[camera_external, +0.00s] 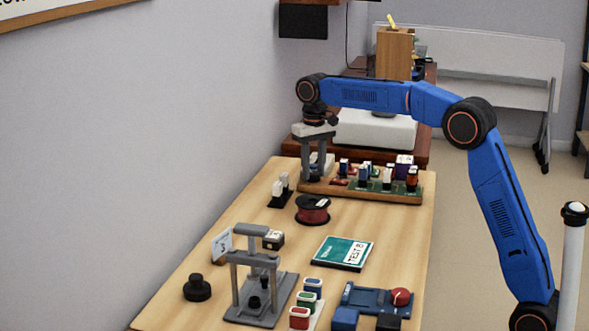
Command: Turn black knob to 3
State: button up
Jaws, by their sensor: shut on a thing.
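My gripper (316,168) points down at the far left end of a wooden board (375,195) at the back of the table. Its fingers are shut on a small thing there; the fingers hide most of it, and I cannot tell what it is. A black knob-shaped piece (197,288) with a wide round base stands at the table's front left, far from my gripper. A small white card (222,243) with a 3 on it stands behind that piece. No pointer or dial marks can be read on the black piece.
The board carries several coloured parts to the right of my gripper. A red spool (313,210) and black-and-white blocks (280,190) stand in front. A grey press (262,290), a teal book (342,252) and a blue device (371,304) fill the near table. The wall is left.

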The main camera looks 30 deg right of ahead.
aim_at(313, 173)
dwell(0.5)
jog(key=o, duration=0.8)
jog(key=shift+c, duration=0.2)
jog(key=shift+r, duration=0.15)
notch_tip(313, 173, up, 17)
